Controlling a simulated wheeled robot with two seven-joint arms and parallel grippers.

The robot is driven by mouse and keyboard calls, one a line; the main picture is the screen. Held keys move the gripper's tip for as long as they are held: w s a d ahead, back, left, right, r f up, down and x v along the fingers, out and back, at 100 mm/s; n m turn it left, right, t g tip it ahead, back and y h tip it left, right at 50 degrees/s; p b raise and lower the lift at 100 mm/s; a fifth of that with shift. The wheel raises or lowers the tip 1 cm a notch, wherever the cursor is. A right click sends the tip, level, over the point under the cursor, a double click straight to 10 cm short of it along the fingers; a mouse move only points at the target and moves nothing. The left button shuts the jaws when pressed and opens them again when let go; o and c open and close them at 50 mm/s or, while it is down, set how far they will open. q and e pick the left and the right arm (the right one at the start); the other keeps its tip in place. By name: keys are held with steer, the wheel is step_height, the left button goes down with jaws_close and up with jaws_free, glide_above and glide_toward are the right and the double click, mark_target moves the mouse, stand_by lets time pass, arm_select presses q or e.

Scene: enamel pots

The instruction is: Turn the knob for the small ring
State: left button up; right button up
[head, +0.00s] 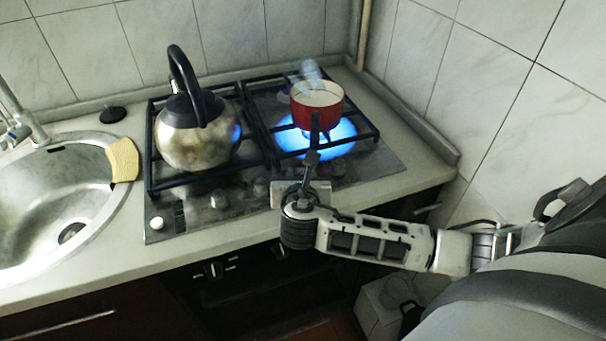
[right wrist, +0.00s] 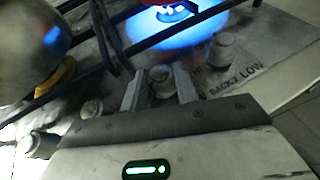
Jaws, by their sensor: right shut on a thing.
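The hob (head: 375,180) has a row of knobs along its front. My right gripper (head: 303,186) is over the right part of that row, below the red pot. In the right wrist view its two fingers are on either side of a grey knob (right wrist: 161,77) and shut on it. In the head view the gripper hides this knob. Another knob (right wrist: 223,46) is to its right, near printed lettering that reads "BACK 2 LOW". Other knobs (right wrist: 92,108) are to its left. A large blue flame (head: 343,138) burns under the red pot (head: 317,108). My left gripper is out of view.
The red pot holds pale, steaming contents, and its dark handle points toward my right gripper. A steel kettle (head: 190,145) stands on the left grate. Tiled walls close the back and right.

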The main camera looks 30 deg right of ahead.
steer(key=shift+w+a+m+g+h, duration=0.1)
steer(key=shift+m+g+h, duration=0.75)
steer(key=shift+m, duration=0.1)
steer(key=shift+w+a+m+g+h, duration=0.1)
steer(key=shift+m+g+h, duration=0.65)
steer(key=shift+m+h, duration=0.15)
steer(key=shift+m, duration=0.25)
steer(key=o, duration=1)
steer(key=v, duration=1.6)
steer(key=shift+w, duration=0.15)
